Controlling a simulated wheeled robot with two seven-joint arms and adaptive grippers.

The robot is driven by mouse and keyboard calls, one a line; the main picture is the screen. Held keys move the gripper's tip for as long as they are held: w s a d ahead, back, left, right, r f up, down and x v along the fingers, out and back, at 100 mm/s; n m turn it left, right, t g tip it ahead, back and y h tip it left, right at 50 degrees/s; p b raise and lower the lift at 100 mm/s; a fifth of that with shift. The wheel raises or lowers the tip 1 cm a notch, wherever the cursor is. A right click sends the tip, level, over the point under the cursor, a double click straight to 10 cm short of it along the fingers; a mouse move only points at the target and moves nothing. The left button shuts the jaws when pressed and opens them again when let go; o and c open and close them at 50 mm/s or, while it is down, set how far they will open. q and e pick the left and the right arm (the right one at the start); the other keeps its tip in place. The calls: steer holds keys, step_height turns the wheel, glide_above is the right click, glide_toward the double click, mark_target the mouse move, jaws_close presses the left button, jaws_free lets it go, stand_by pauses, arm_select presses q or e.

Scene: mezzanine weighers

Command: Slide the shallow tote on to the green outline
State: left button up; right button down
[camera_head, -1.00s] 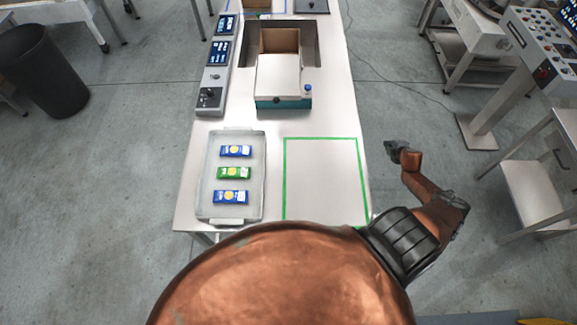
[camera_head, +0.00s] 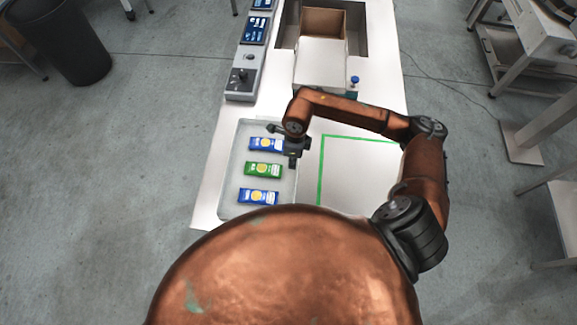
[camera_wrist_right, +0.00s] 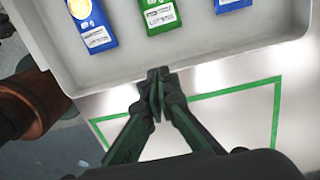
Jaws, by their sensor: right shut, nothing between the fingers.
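The shallow tote (camera_head: 286,200) is a pale grey tray on the table, left of the green outline (camera_head: 320,172). It holds two blue packets (camera_head: 259,197) and one green packet (camera_head: 263,169). My right gripper (camera_head: 292,160) is at the tote's right side in the head view, shut and empty. In the right wrist view its fingertips (camera_wrist_right: 158,78) meet at the tote's near wall (camera_wrist_right: 215,62); I cannot tell whether they touch it. My left gripper is out of view.
A control panel (camera_head: 243,75) runs along the table's left edge. A machine with a white lid (camera_head: 320,62) and a cardboard box (camera_head: 325,22) stands behind the outline. The area inside the outline is clear table (camera_head: 350,180). A dark bin (camera_head: 62,45) stands on the floor at left.

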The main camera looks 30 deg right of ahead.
glide_above(293, 176)
steer(key=shift+h, duration=0.4)
step_height(293, 176, down, 5)
steer(key=shift+r+p, duration=0.15)
steer(key=shift+p, duration=0.15)
step_height(293, 176, down, 4)
steer(key=shift+r, duration=0.1)
steer(key=shift+f, duration=0.65)
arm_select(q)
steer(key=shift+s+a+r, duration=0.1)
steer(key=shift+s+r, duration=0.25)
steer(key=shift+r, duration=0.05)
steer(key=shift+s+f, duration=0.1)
arm_select(e)
steer(key=shift+d, duration=0.1)
